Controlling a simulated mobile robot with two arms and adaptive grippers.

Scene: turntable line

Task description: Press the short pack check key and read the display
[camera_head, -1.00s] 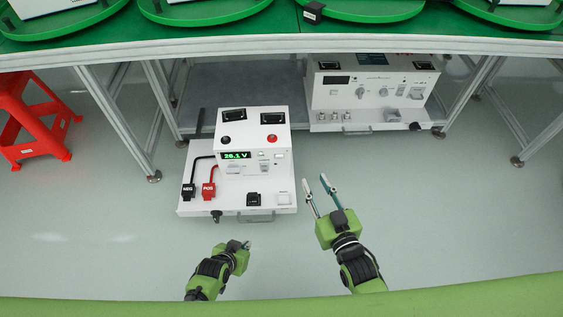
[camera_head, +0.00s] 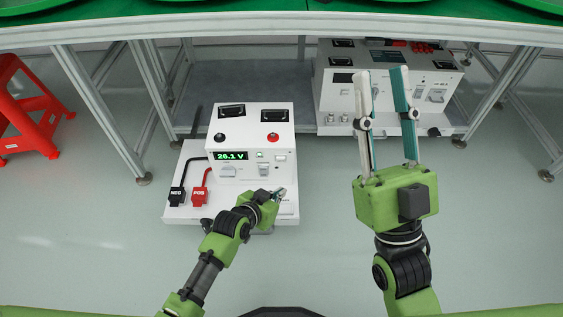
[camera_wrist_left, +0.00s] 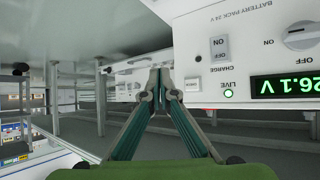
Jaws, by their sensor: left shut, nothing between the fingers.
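The white battery pack unit (camera_head: 250,127) stands on a low white tray (camera_head: 182,155). Its display (camera_head: 229,156) reads 26.1 V in green; it also shows inverted in the left wrist view (camera_wrist_left: 286,86). There, a green LIVE lamp (camera_wrist_left: 228,93) is lit beside the CHARGE switch (camera_wrist_left: 219,48). A small key (camera_wrist_left: 195,86) sits nearby; its label is unreadable. My left gripper (camera_head: 280,194) is shut and empty, in front of the unit's lower right; its fingertips (camera_wrist_left: 161,80) meet in the wrist view. My right gripper (camera_head: 382,72) is open and empty, right of the unit.
Black NEG (camera_head: 177,195) and red POS (camera_head: 199,195) connectors sit at the tray's left. A second white instrument unit (camera_head: 340,95) stands under the green-topped bench, behind my right gripper. Metal bench legs (camera_head: 105,115) and a red stool (camera_head: 25,110) are at left.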

